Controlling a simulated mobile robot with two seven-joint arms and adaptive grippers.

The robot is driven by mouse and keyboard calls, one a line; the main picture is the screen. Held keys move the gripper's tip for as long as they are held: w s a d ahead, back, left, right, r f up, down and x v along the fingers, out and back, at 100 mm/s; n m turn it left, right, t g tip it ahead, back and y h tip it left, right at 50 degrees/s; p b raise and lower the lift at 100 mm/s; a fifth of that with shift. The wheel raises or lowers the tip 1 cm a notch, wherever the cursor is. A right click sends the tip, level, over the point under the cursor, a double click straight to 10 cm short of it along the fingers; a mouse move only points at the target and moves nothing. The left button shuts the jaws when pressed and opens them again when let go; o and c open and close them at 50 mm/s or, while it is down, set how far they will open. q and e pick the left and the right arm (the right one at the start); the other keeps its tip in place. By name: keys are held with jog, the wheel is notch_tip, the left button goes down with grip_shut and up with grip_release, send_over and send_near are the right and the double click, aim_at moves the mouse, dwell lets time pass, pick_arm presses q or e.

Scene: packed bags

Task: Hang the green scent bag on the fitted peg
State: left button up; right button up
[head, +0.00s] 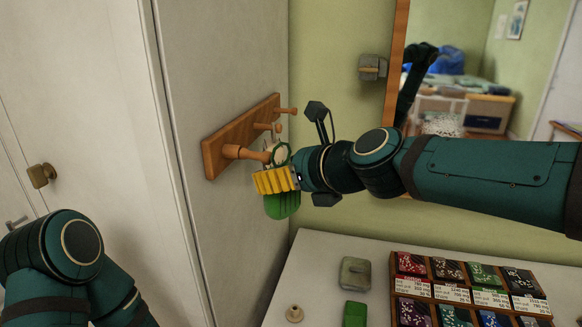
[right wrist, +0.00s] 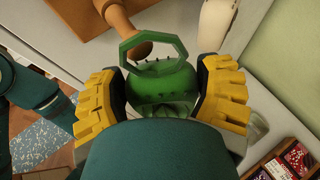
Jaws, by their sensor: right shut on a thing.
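The green scent bag (head: 282,206) hangs from my right gripper (head: 275,180), whose yellow fingers are shut on it. In the right wrist view the bag (right wrist: 165,85) sits between both fingers (right wrist: 165,100), with its stiff green loop (right wrist: 179,47) standing up. A wooden rail (head: 222,150) with three pegs is on the side of the white cabinet. The nearest peg (head: 245,153) points at the loop. In the right wrist view the peg's rounded end (right wrist: 146,48) overlaps the loop's opening; I cannot tell whether it passes through. My left gripper is out of view.
A mirror frame (head: 398,40) stands behind my right arm. The cabinet side is close to the gripper.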

aim_at(267, 168)
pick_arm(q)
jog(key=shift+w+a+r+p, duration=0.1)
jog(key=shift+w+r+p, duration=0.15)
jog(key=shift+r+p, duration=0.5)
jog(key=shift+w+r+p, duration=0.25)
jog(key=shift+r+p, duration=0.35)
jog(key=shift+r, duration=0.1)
pick_arm(e)
jog(key=shift+w+a, duration=0.2)
jog(key=shift+a, duration=0.5)
jog(key=shift+w+a, duration=0.25)
jog(key=shift+a, duration=0.45)
jog(key=shift+w+a, duration=0.2)
jog(key=shift+a, duration=0.5)
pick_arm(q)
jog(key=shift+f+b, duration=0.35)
pick_arm(e)
jog(key=shift+w+a+f, duration=0.1)
jog(key=shift+a+f, duration=0.2)
jog(key=shift+f, duration=0.25)
jog(key=o, duration=1.1)
jog(key=shift+o, duration=0.2)
jog(key=shift+d, duration=0.1)
